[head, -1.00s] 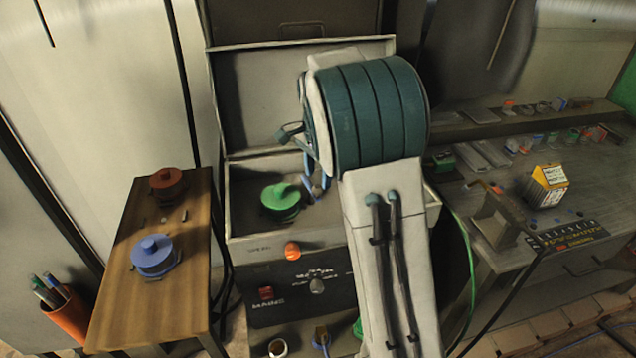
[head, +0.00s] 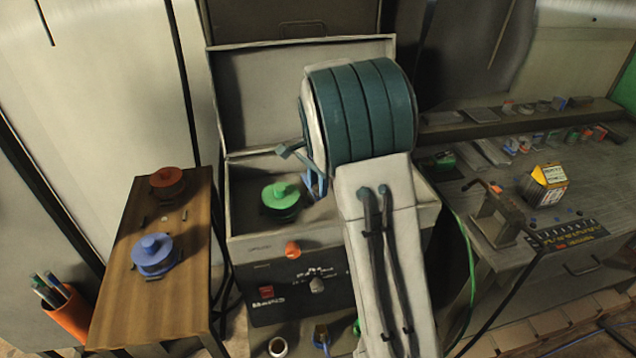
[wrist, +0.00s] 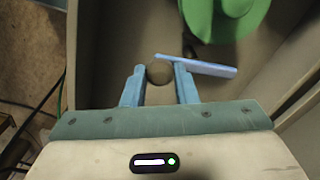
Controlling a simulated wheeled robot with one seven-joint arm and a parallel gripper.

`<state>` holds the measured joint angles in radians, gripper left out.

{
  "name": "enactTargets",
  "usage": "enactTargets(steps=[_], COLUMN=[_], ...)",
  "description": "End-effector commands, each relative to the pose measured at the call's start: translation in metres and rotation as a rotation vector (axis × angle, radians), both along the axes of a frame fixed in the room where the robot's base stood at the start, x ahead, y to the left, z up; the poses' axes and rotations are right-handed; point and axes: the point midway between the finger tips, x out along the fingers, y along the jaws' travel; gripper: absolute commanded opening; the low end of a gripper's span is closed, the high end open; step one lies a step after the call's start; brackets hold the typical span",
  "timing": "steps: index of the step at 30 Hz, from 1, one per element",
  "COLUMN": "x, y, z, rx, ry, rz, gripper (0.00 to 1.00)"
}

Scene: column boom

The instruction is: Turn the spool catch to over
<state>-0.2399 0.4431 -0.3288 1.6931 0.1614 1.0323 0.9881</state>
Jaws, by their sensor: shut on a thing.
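The green spool (head: 281,198) sits in the open case, and its edge shows at the top of the wrist view (wrist: 228,18). In the wrist view a pale lilac bar (wrist: 215,70), which looks like the spool catch, lies beside the green spool and points right. My gripper (wrist: 159,76) has its blue fingers on either side of a round brownish knob (wrist: 158,72), shut on it. The knob appears to be part of the catch, but their join is not clear. In the head view my gripper (head: 314,184) is mostly hidden behind my arm.
The case (head: 232,190) has a raised lid behind and walls around the spool. Its front panel carries an orange knob (head: 292,249). A wooden side table (head: 125,300) at left holds a blue spool (head: 155,256) and a red spool (head: 167,183). A cluttered workbench (head: 450,205) stands at right.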

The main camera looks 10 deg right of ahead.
Motion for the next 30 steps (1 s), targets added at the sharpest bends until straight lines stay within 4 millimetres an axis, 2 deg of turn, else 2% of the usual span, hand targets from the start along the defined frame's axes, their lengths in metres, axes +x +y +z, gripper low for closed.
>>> enactTargets(steps=[11,30], x=[0.002,0.019], y=[-0.007,-0.028], z=[0.0,0.001], rx=[0.001,0.001], ry=[0.0,-0.001], rz=[0.156,0.75], gripper=[0.04,0.04])
